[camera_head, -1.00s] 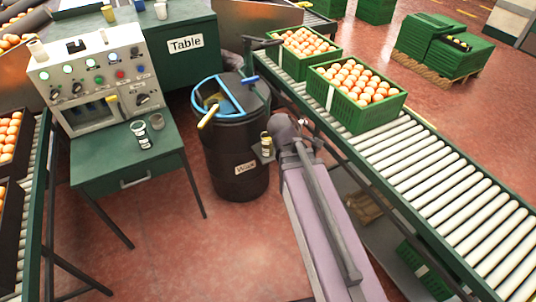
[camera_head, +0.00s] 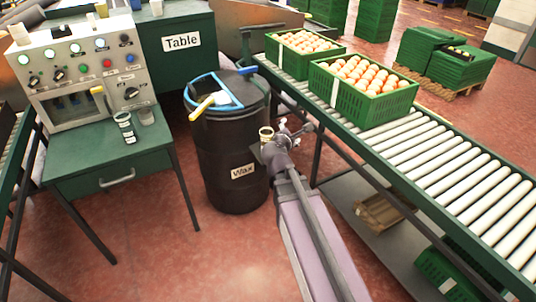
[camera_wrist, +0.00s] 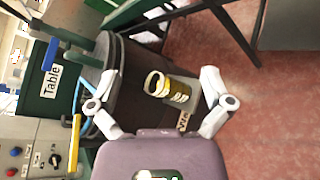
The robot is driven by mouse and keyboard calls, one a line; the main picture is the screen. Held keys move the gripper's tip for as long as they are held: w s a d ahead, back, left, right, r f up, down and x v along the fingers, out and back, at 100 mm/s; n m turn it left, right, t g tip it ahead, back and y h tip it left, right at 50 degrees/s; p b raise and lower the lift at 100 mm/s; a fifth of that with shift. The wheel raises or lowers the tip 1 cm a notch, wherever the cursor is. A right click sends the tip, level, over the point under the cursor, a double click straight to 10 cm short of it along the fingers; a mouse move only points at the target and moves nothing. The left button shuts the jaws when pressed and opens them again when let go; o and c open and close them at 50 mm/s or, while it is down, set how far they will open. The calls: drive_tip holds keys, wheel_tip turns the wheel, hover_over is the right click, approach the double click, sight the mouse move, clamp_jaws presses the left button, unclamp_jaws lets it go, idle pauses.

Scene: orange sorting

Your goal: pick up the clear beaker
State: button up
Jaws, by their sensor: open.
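A small clear, greyish beaker (camera_head: 146,115) stands on the green desk beside a taller dark-banded container (camera_head: 125,127). Another small cup, with yellow on it (camera_head: 266,133), shows in front of the black wax barrel's right side; what supports it is unclear. In the wrist view this yellow-marked cup (camera_wrist: 178,92) lies between the spread fingers, in front of the barrel, with nothing seen touching it. My gripper (camera_head: 296,127) is open, right of that cup in the head view. Its spread fingers also show in the wrist view (camera_wrist: 159,80).
The wax barrel (camera_head: 225,165) has a blue rim and a yellow-handled tool on top. The roller conveyor (camera_head: 430,160) with green crates of oranges (camera_head: 340,102) runs along the right. The control panel (camera_head: 80,65) stands behind the desk. Red floor is open between desk and barrel.

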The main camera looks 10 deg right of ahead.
drive_tip(key=w+a+f+n+t+y+b, duration=0.2)
drive_tip(key=a+f+n+b, duration=0.1)
drive_tip(key=f+n+b, duration=0.3)
drive_tip(key=w+a+f+n+t+y+b, duration=0.2)
drive_tip(key=a+f+n+b, duration=0.2)
drive_tip(key=b, duration=0.5)
drive_tip(key=shift+f+n+t+b, duration=0.35)
drive_tip(key=shift+f+n, duration=0.85)
drive_tip(key=shift+n, duration=0.6)
drive_tip(key=shift+a, duration=0.1)
